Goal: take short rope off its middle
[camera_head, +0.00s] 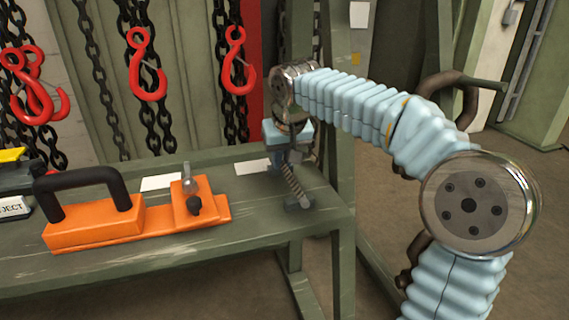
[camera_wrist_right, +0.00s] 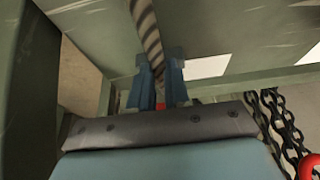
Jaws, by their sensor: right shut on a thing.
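The short rope (camera_head: 294,184), dark and light striped, slants at the right end of the green bench, below my right gripper. In the right wrist view the rope (camera_wrist_right: 147,35) runs from the top edge down between the fingers. My right gripper (camera_head: 283,158) is shut on the rope; its blue fingers (camera_wrist_right: 158,82) are on either side of it. A grey block-like piece (camera_head: 299,203) is at the rope's lower end; I cannot tell whether they are joined. The rope's middle and upper part are partly hidden by the gripper. My left gripper is not in view.
The green bench (camera_head: 130,270) holds an orange tool (camera_head: 95,236) with a black handle and white cards (camera_head: 161,182). Red hooks (camera_head: 146,78) on black chains hang behind. A green post (camera_head: 337,110) stands close beside my right arm.

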